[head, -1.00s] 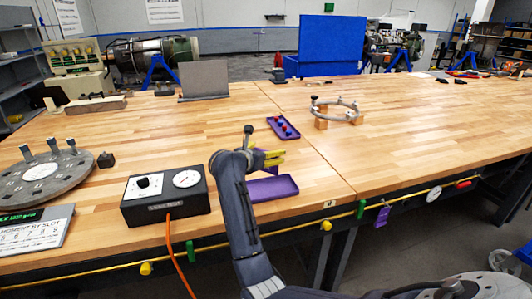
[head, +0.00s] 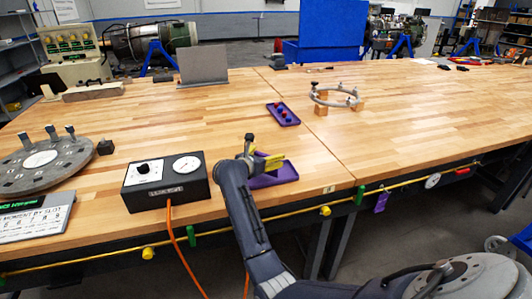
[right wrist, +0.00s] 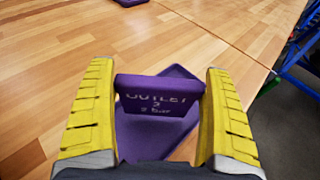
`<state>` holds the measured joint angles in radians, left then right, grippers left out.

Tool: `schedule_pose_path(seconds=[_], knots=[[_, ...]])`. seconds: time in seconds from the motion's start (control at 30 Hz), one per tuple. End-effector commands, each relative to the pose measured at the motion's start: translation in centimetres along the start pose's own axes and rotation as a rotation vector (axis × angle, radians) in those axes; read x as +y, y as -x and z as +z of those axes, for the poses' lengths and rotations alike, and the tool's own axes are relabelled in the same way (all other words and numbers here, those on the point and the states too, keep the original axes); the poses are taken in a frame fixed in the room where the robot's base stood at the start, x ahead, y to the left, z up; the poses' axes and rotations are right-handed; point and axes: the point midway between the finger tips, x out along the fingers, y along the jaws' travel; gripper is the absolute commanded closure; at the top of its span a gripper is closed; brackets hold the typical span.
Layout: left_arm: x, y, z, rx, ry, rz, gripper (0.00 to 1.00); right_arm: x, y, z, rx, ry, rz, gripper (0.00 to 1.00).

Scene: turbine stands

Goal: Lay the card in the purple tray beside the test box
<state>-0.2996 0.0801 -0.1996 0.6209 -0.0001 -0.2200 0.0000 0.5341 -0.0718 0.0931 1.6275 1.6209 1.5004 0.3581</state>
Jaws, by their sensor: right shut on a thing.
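My right gripper (head: 270,161) is over the empty-looking purple tray (head: 284,173), right of the black test box (head: 165,181). In the right wrist view, the yellow fingers (right wrist: 160,105) are shut on a purple card (right wrist: 158,97) with pale lettering, "OUTLET 2 2 bar". The card is upright between the fingertips. The tray (right wrist: 131,143) lies behind and below it, partly hidden. I cannot tell whether card and tray touch. The fingers hide the card in the head view. My left gripper is not in view.
A second purple tray (head: 290,117) with red pieces lies farther back. A grey ring (head: 337,96) stands on wooden blocks to the right. A round grey plate (head: 40,172) is at the left. An orange cable (head: 176,245) hangs off the front edge. The wooden table (head: 400,120) is mostly clear.

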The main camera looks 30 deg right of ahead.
Motion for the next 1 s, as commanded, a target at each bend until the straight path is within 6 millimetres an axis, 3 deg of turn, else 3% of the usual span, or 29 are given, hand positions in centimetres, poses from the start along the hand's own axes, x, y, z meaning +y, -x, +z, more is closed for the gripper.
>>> schedule_pose_path(seconds=[1.0], knots=[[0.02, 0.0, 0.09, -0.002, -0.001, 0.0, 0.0, -0.01, -0.27, -0.91, 0.001, 0.001, 0.0, 0.39]])
